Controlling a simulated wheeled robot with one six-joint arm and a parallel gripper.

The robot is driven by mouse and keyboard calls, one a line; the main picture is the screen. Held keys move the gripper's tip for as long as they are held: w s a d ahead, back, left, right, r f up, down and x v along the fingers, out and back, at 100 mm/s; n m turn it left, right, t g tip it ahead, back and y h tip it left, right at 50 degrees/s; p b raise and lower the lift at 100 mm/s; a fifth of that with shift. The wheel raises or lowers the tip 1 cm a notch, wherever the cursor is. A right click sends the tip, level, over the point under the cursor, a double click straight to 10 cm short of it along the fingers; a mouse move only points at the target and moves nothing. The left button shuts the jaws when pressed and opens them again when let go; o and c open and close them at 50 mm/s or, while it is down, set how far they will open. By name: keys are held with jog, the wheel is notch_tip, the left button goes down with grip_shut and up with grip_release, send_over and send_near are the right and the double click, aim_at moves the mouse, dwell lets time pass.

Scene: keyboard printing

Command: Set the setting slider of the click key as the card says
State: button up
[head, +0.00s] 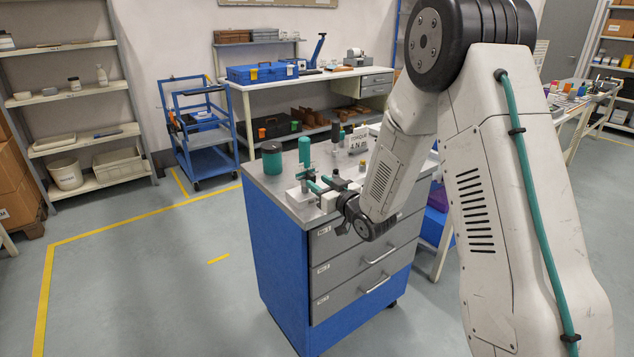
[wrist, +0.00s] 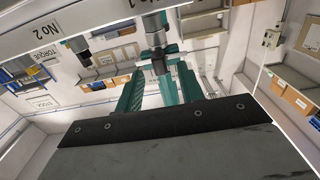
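The card (head: 357,140) stands upright on the cabinet top in the head view and reads "TORQUE 4 N m". My gripper (head: 319,184) is low over the near left part of that top, its teal fingers pointing left. In the wrist view my gripper (wrist: 160,80) has its two teal fingers apart. A grey cylinder with a dark collar (wrist: 158,62) shows between the fingertips, below the "No 1" label; it appears to belong to the click key. Contact with the fingers cannot be made out. The slider and its scale are too small to read.
The blue cabinet (head: 274,250) has a grey top. A teal jar (head: 272,160) and an upright teal-handled tool (head: 305,150) stand near my gripper. The white rail (wrist: 105,22) with "No 1" and "No 2" labels crosses the wrist view. Floor left of the cabinet is clear.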

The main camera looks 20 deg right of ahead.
jog(key=v, duration=0.5)
jog(key=shift+s+d, duration=0.15)
jog(key=shift+s, duration=0.15)
dwell(0.9)
